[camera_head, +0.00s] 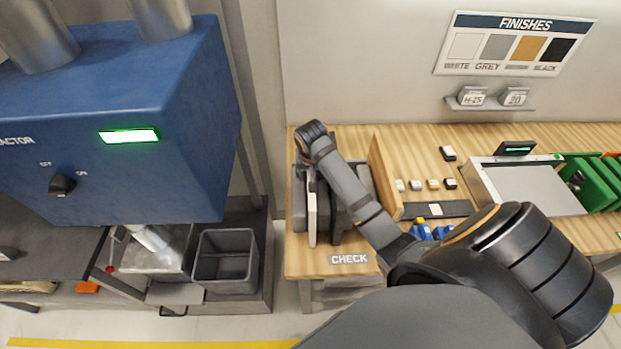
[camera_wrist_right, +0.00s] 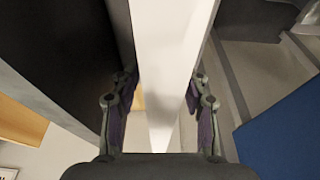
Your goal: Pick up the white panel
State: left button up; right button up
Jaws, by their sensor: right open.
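The white panel (camera_head: 312,218) stands upright on edge at the left end of the wooden table, next to dark panels or slots of a rack (camera_head: 338,220). My right arm reaches over to it from the lower right. In the wrist view the white panel (camera_wrist_right: 170,60) runs between the two fingers of my right gripper (camera_wrist_right: 163,88). The fingers are open, one on each side, with a visible gap at least on the left. In the head view the right gripper is mostly hidden by its own wrist. My left gripper is not in view.
A wooden divider (camera_head: 384,180) stands right of the rack. Beyond it are small sample blocks (camera_head: 433,184), a grey-topped device (camera_head: 525,186) and green slots (camera_head: 590,185). A blue extractor (camera_head: 120,120) and a grey bin (camera_head: 225,262) are at the left. A "CHECK" label (camera_head: 349,259) marks the table front.

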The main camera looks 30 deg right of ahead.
jog(key=shift+w, duration=0.1)
grip_shut()
jog(key=shift+w+r, duration=0.1)
dwell(0.5)
